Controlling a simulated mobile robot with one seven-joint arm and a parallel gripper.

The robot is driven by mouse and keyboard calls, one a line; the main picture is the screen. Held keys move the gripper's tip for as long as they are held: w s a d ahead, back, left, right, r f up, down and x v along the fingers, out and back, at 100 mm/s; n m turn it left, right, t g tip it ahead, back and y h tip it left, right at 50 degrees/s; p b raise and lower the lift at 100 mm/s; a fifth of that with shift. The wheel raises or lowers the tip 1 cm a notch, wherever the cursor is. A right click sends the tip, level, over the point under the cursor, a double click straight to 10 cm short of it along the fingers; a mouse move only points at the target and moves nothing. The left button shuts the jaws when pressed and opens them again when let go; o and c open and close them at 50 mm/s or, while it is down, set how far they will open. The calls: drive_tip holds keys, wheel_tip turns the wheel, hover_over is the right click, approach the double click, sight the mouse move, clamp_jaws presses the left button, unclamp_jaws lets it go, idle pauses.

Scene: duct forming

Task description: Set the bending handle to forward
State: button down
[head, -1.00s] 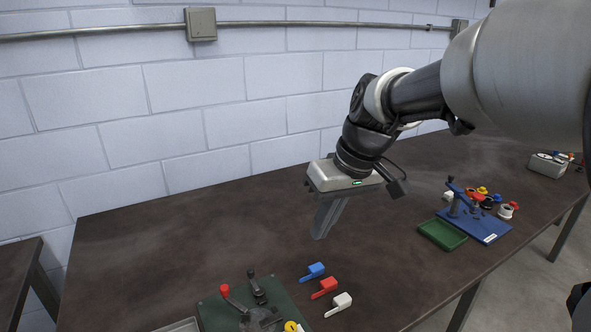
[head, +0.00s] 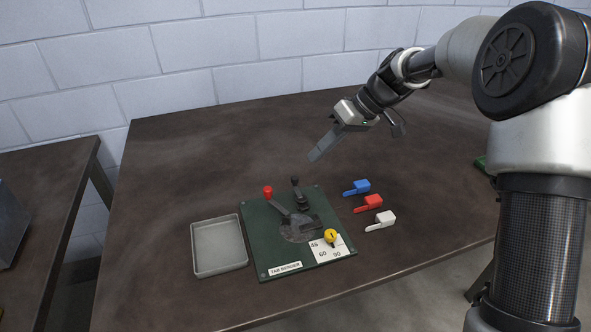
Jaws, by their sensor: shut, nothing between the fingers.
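The tab bender is a dark green plate (head: 258,236) lying on the table, with a label at its front edge. A lever with a red knob (head: 268,191) stands at its left back and slopes down to a round grey centre. A second lever with a black knob (head: 295,181) stands upright at the back. I cannot tell which lever is the bending handle. A yellow knob (head: 330,236) sits by a white angle card at the front right. My gripper (head: 315,157) is shut and empty, above the table behind and right of the bender, touching nothing.
A grey metal tray (head: 219,246) lies left of the bender. Blue (head: 361,187), red (head: 373,203) and white (head: 386,219) tabbed pieces lie to its right. The back of the table is clear. A second table (head: 40,200) stands at the left.

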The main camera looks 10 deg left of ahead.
sight(277, 205)
drive_tip(key=b+x, duration=0.1)
drive_tip(key=x, duration=0.9)
drive_tip(key=shift+s, duration=0.1)
drive_tip(key=shift+s+a+r, duration=0.15)
drive_tip(key=shift+s+a, duration=0.6)
drive_tip(key=shift+s, duration=0.15)
drive_tip(key=shift+s+a, duration=0.45)
drive_tip(key=shift+s+a, duration=0.1)
